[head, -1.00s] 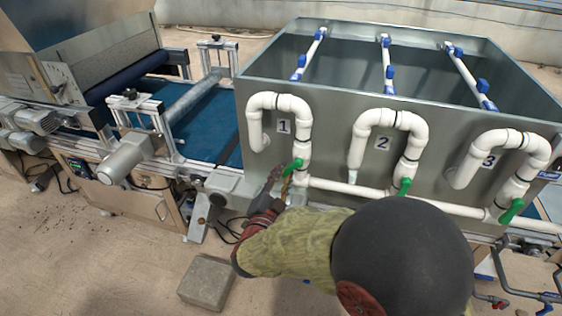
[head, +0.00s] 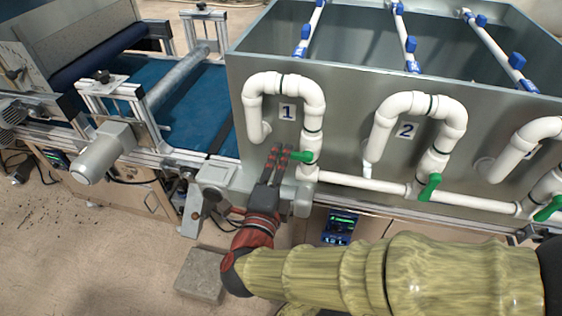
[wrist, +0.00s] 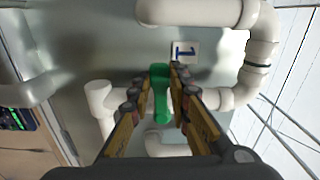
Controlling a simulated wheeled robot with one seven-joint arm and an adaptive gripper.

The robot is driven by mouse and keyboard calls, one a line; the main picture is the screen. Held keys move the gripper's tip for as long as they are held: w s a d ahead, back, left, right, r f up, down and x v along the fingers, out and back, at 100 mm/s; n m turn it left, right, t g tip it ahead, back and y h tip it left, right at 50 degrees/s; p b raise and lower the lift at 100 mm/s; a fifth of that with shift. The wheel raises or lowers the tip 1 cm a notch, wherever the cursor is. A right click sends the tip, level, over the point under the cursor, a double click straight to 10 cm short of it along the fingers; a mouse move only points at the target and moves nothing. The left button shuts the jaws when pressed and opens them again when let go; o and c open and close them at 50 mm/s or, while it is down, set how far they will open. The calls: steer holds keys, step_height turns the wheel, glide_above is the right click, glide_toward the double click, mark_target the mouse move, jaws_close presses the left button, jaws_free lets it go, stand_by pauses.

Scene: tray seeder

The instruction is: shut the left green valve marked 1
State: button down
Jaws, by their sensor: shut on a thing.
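The green valve handle marked 1 (head: 302,157) sits on the left white pipe, below the number 1 label (head: 287,112). It points left, roughly crosswise to the upright pipe. My gripper (head: 279,152) is at the handle's left end, its fingers pointing up toward the tank. In the wrist view the green handle (wrist: 160,92) lies between the two fingers of my gripper (wrist: 158,78), which is shut on it. The label 1 (wrist: 185,51) shows just past the fingertips. The fingers hide part of the handle in the head view.
Green valves 2 (head: 430,187) and 3 (head: 548,208) stand to the right, their handles slanting down. A white horizontal pipe (head: 365,186) runs along the grey tank's foot. A conveyor with a motor (head: 104,153) is at left. A grey block (head: 200,275) lies on the floor.

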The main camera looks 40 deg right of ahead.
steer(key=shift+r+m, duration=0.15)
steer(key=shift+m, duration=0.15)
stand_by(0.4)
steer(key=c, duration=1.6)
jaws_free()
steer(key=shift+c, duration=0.2)
steer(key=shift+s+a, duration=0.1)
steer(key=v, duration=1.1)
steer(key=shift+s+a, duration=0.25)
steer(key=shift+s, duration=0.05)
